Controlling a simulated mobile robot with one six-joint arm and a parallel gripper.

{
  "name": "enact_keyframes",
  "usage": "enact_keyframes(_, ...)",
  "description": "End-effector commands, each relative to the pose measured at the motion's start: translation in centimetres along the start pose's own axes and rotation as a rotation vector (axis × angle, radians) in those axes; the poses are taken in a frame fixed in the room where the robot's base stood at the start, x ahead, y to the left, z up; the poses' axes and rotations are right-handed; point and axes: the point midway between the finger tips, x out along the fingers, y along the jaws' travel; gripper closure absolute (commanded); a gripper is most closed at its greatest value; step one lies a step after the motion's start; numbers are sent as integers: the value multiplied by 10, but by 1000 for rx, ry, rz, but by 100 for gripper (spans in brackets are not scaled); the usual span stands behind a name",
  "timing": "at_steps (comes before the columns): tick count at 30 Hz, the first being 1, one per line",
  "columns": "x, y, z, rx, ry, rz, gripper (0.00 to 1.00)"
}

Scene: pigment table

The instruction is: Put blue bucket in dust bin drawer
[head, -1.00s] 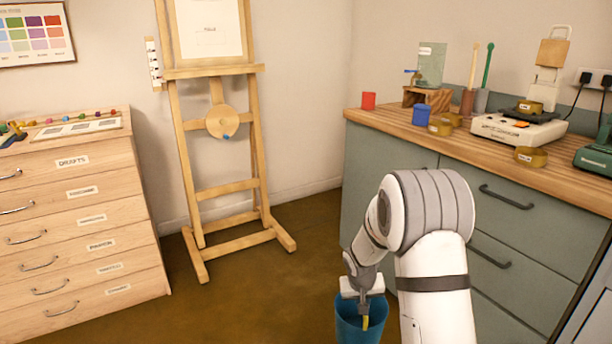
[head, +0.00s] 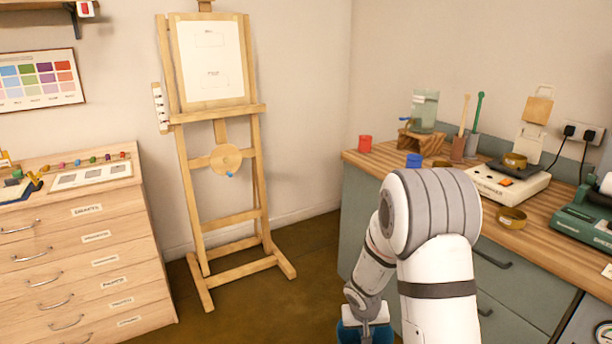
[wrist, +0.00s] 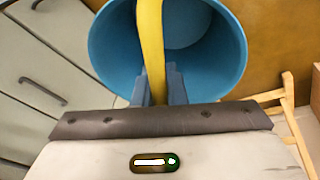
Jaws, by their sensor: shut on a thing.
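The blue bucket (wrist: 215,55) hangs from my gripper by its yellow handle (wrist: 150,45). In the wrist view its inside is partly visible and looks empty. In the head view only a little of the blue bucket (head: 346,333) shows at the bottom edge. My gripper (wrist: 160,90) is shut on the yellow handle, and its fingertips are partly hidden in the head view. A wooden drawer chest (head: 100,240) stands at left with several labelled, shut drawers. The labels are too small to read, so I cannot tell which is the dust bin drawer.
A wooden easel (head: 225,205) stands between the chest and a green-grey cabinet (head: 362,210) with a wooden top. Small pots, a scale (head: 510,180) and tools stand on that top. Brown floor (head: 235,300) is clear around the easel's feet.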

Motion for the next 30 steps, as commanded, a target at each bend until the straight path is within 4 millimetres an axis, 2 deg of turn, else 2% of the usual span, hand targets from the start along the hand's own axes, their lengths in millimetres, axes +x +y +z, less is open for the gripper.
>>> enact_keyframes(1, -25, 4, -2, -1, -1, -1, 100)
enact_keyframes(3, -40, 6, 0, -2, -1, -4, 100)
enact_keyframes(9, -73, 10, 6, -3, -4, -13, 100)
enact_keyframes(12, -82, 10, 8, -3, -5, -17, 100)
enact_keyframes(17, -88, 10, 11, -3, -7, -20, 100)
enact_keyframes(30, -86, 12, 12, -1, -7, -20, 100)
